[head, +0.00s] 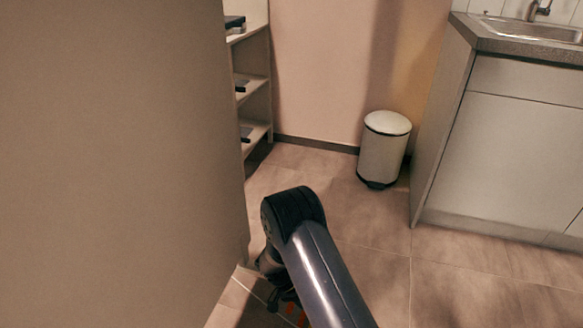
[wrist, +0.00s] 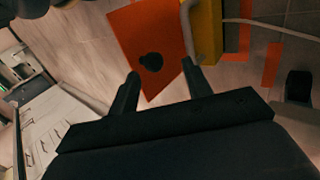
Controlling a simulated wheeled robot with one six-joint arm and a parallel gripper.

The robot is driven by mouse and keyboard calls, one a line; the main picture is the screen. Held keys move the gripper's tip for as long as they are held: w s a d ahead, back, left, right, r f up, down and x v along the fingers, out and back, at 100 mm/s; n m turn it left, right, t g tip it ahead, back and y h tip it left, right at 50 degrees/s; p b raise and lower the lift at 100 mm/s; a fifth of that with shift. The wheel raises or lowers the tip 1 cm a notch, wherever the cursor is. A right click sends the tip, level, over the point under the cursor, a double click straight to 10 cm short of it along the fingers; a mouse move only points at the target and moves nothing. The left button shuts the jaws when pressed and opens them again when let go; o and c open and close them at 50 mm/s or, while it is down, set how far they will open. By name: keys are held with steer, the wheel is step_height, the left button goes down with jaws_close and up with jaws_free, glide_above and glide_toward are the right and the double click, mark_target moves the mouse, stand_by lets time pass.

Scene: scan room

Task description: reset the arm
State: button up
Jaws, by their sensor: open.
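My arm reaches up from the bottom of the head view and bends at a dark joint above the tiled floor (head: 450,285). My gripper hangs low below that joint and is mostly hidden by the arm there. In the wrist view my gripper (wrist: 160,70) shows its two dark fingers spread apart. Nothing is held between them. An orange surface with a dark round spot shows beyond the fingertips. I cannot tell whether it belongs to my own body.
A large plain brown panel (head: 115,160) stands close on the left. Behind it is an open shelf unit (head: 257,95). A white pedal bin (head: 383,150) stands by the back wall. A sink cabinet (head: 515,150) is on the right. The floor between is clear.

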steer(key=shift+b+x, duration=0.35)
steer(key=shift+x, duration=1.15)
